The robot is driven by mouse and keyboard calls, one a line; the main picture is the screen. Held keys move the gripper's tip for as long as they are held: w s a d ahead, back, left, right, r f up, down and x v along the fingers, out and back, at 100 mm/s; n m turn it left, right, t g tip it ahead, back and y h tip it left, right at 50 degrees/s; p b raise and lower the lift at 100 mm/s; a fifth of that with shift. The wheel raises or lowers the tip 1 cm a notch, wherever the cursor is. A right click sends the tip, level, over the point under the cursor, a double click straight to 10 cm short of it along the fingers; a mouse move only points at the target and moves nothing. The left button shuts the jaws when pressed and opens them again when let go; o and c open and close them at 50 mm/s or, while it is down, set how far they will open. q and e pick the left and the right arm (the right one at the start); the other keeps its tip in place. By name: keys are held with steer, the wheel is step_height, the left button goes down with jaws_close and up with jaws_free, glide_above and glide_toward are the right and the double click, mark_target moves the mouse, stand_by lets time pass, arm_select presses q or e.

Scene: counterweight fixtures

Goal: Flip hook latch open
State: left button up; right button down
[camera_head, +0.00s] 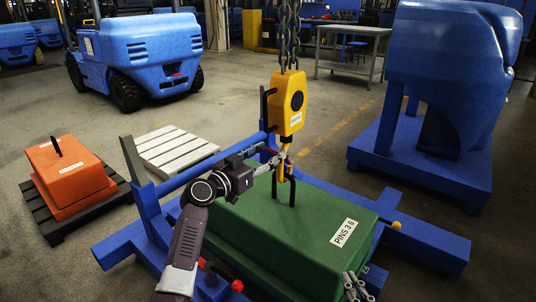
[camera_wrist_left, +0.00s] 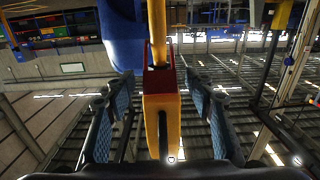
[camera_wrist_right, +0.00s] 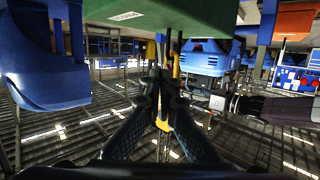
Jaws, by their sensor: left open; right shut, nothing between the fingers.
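The yellow hoist block (camera_head: 292,103) hangs on chains, with its yellow hook (camera_head: 283,174) below it at the dark handle of the green counterweight (camera_head: 318,222). A small red part, seemingly the latch, shows at the hook in the left wrist view (camera_wrist_left: 147,58). My left gripper (camera_head: 281,166) is at the hook. In the left wrist view its open fingers stand on either side of the yellow body (camera_wrist_left: 158,105), with gaps. My right gripper (camera_head: 356,288) is low at the front of the counterweight. Its fingers are together and empty in the right wrist view (camera_wrist_right: 166,82), pointing toward the yellow hook.
The counterweight sits in a blue frame (camera_head: 425,243) with red and yellow knobs. An orange weight (camera_head: 68,175) stands on a dark pallet at left, beside a white pallet (camera_head: 175,150). A blue machine (camera_head: 445,85) stands at right and a blue forklift (camera_head: 150,50) behind.

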arm_select(q)
steer(key=shift+c, duration=0.6)
jaws_close()
arm_select(e)
steer(key=shift+f, duration=0.1)
